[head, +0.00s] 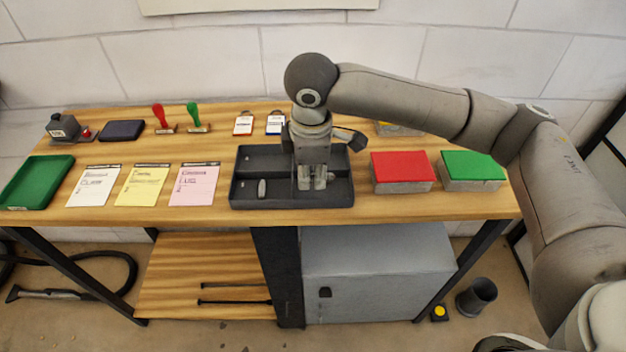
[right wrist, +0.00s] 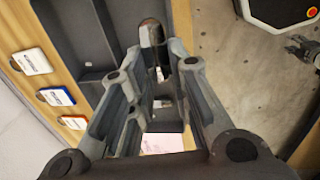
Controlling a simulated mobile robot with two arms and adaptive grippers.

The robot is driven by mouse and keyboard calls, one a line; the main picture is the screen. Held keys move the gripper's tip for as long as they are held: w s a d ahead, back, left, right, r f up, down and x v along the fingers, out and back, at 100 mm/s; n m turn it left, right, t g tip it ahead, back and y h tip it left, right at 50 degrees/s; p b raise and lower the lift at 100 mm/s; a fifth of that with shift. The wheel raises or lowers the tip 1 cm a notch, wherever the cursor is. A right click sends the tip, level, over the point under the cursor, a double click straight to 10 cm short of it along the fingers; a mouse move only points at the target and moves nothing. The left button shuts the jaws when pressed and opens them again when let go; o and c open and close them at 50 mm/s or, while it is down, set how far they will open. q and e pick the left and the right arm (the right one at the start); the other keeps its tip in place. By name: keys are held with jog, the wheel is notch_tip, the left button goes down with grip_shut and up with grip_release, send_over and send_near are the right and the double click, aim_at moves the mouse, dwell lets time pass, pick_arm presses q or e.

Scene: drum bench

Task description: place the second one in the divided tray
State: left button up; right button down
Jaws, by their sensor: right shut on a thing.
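The divided tray (head: 240,204) is dark grey and sits on the bench top near its front edge. A small silvery metal piece (head: 262,189) is in its front left compartment; it also shows in the right wrist view (right wrist: 153,45). I cannot tell whether it stands or lies. My right gripper (head: 314,183) points down over the right part of the tray, fingers low between its walls. Whether that piece touches the tray floor is hidden.
Right of the tray stand a red-lidded box (head: 403,167) and a green-lidded box (head: 472,166). Left lie white, yellow and pink (head: 195,184) sheets and a green tray (head: 36,183).

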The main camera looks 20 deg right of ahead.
aim_at(314, 192)
jog(key=w+f, duration=0.1)
jog(key=f, duration=0.1)
jog(key=w+d+f, duration=0.1)
jog(key=shift+w+d+f, duration=0.1)
jog(key=shift+w+f, duration=0.2)
jog(key=shift+f, duration=0.05)
jog(key=shift+w+d+f+p, duration=0.15)
jog(key=shift+f+p, duration=0.15)
jog(key=shift+f, duration=0.65)
jog(key=shift+w+f+p, duration=0.1)
jog(key=shift+f+p, duration=0.2)
jog(key=shift+f, duration=0.65)
jog(key=shift+f, duration=0.1)
jog(key=c, duration=1.6)
grip_release()
jog(key=shift+c, duration=0.2)
notch_tip(314, 192, up, 12)
jog(key=s, duration=0.1)
jog(key=shift+s+a+b, duration=0.25)
jog(key=shift+s+b, duration=0.1)
jog(key=shift+b, duration=0.05)
